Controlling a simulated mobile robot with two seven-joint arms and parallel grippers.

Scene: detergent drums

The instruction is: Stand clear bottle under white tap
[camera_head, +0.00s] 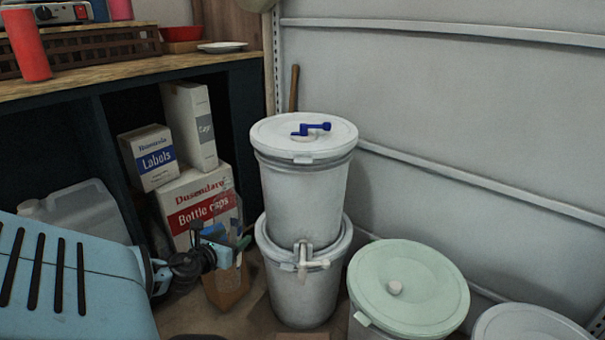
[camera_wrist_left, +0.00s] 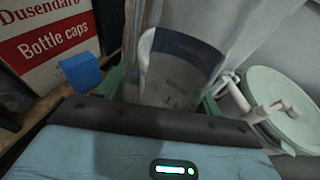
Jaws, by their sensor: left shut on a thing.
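My left gripper (camera_head: 225,243) is shut on a clear bottle (camera_wrist_left: 178,72), which shows a dark and pale label between the green finger pads in the wrist view. In the head view the bottle is faint and hard to separate from the box behind it. The white tap (camera_head: 312,262) sticks out where the upper and lower white drums meet, to the right of the gripper and apart from it. The tap also shows at the right of the wrist view (camera_wrist_left: 262,106). My right gripper is out of view.
The upper white drum (camera_head: 305,195) stands on a lower white drum (camera_head: 303,295). A green-lidded drum (camera_head: 408,288) stands to the right. A bottle caps box (camera_head: 185,195) and a brown carton (camera_head: 228,287) lie left. A grey wall is behind.

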